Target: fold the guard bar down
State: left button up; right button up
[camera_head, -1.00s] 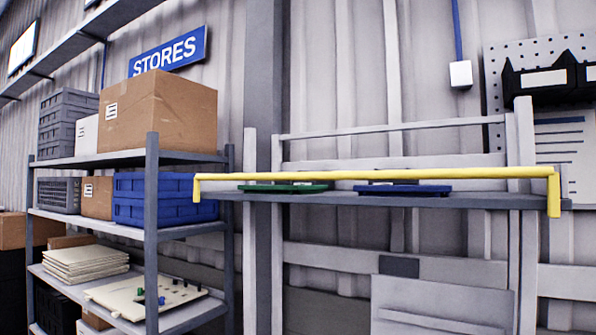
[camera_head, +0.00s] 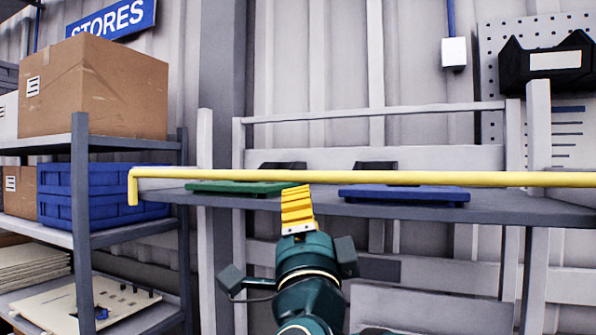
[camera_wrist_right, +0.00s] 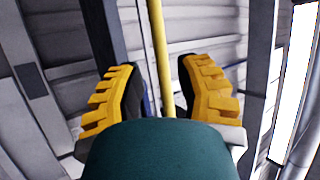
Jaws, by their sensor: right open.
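The yellow guard bar (camera_head: 400,178) runs level across the front of the grey shelf, a little above its front edge, with a short bent end at the left. My right gripper (camera_head: 297,192) is in front of the bar near its middle, its yellow fingertips just below the bar in the head view. In the right wrist view the open fingers (camera_wrist_right: 158,90) stand on either side of the bar (camera_wrist_right: 160,50), which passes through the gap between them. I cannot tell whether either finger touches it. My left gripper is not in view.
A green tray (camera_head: 230,188) and a blue tray (camera_head: 405,194) lie on the grey shelf (camera_head: 500,207) behind the bar. A rack with a cardboard box (camera_head: 95,90) and a blue crate (camera_head: 105,192) stands at the left. A black bin (camera_head: 545,65) hangs at upper right.

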aim_at(298, 180)
jog(key=p+x, duration=0.2)
jog(key=x, duration=0.8)
jog(key=shift+w, duration=0.2)
grip_shut()
